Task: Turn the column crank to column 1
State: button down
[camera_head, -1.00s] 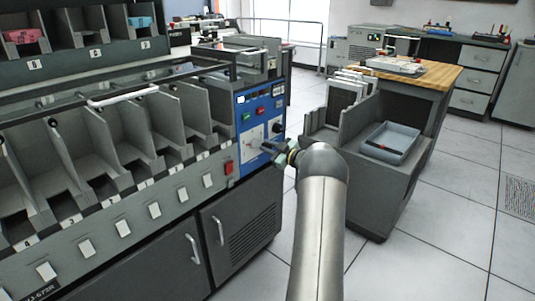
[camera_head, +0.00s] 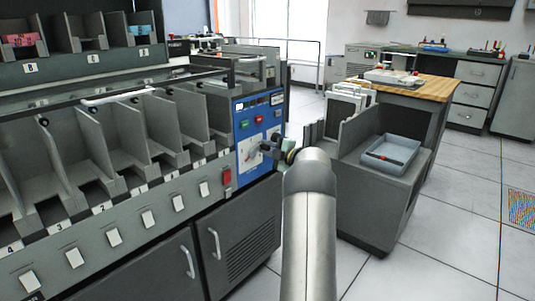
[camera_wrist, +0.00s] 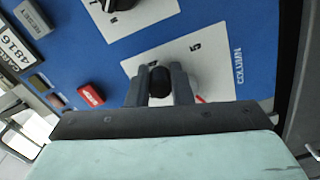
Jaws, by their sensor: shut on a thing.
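A red mark shows on the plate just right of the fingers. The crank's arm and most of the scale are hidden by the fingers, so I cannot tell which column it points to. In the head view my gripper (camera_head: 271,147) is at the right edge of the blue panel (camera_head: 247,128).
A second black knob (camera_wrist: 119,4) and a red button (camera_wrist: 90,95) lie near the crank. The sorter's pockets (camera_head: 120,150) run left. A grey cart (camera_head: 368,183) with a blue tray (camera_head: 390,153) stands close right of my arm. Floor is clear farther right.

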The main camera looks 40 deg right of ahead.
jog(key=shift+r+n, duration=0.2)
jog(key=shift+n, duration=0.2)
jog(key=c, duration=1.3)
grip_release()
jog(key=shift+s, duration=0.1)
jog(key=s+d+p, duration=0.1)
jog(key=s, duration=0.4)
jog(key=s+d+p, duration=0.1)
jog(key=s, duration=0.5)
jog(key=s+d+p, duration=0.1)
jog(key=s, duration=0.5)
